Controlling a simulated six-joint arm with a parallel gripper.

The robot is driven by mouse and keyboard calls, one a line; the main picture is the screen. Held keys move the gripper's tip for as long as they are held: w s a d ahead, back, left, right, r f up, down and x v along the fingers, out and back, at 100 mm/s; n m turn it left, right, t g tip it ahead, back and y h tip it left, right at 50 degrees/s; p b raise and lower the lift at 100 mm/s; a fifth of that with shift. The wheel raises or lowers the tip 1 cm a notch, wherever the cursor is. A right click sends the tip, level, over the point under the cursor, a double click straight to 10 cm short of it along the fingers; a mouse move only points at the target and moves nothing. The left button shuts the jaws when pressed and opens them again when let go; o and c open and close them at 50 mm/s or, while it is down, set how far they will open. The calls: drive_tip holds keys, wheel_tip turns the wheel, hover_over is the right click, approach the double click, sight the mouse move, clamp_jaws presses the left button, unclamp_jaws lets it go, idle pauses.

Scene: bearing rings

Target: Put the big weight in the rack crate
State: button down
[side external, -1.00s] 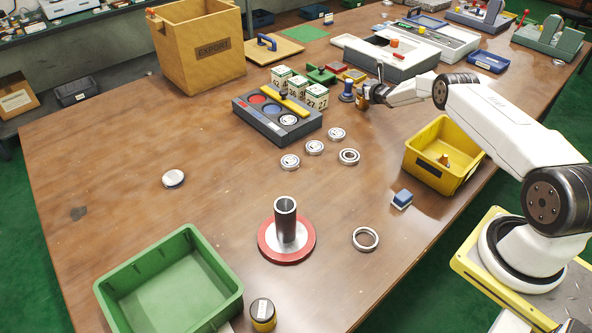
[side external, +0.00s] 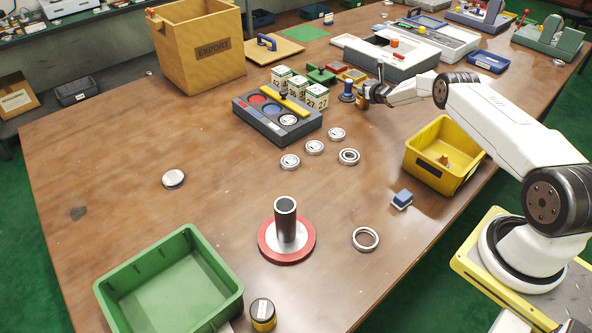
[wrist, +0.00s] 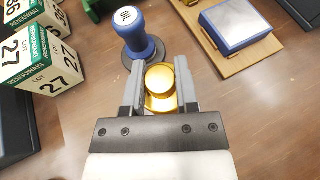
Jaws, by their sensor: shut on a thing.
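A brass-coloured weight (wrist: 160,84) with a round knob on top sits between the two fingers of my gripper (wrist: 160,92) in the wrist view. My gripper is shut on it. In the side view my gripper (side external: 364,97) is low over the far part of the table, with the weight (side external: 360,103) partly hidden by the fingers. I cannot tell if it touches the table. A yellow crate (side external: 425,174) stands at the right table edge, with a small orange-brass thing (side external: 444,160) inside. A green crate (side external: 215,306) stands at the front left. No label shows which is the rack crate.
A blue-handled stamp (wrist: 143,38) stands just beyond the weight. Lot-numbered blocks (wrist: 52,72) are to the left, and a blue pad on a wooden board (wrist: 235,28) to the right. Several bearing rings (side external: 314,147) and a post on a red base (side external: 286,225) are on the table.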

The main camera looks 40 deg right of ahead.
drive_tip(key=shift+w+d+r, duration=0.1)
drive_tip(key=shift+w+r, duration=0.05)
drive_tip(key=shift+r, duration=1.75)
drive_tip(key=w+r+v, duration=0.1)
drive_tip(key=v, duration=0.7)
drive_tip(key=a+r+v, duration=0.1)
drive_tip(key=r+v, duration=0.1)
drive_tip(key=v, duration=0.6)
drive_tip(key=shift+r, duration=0.15)
drive_tip(key=shift+w+a, duration=0.1)
drive_tip(key=shift+a, duration=0.1)
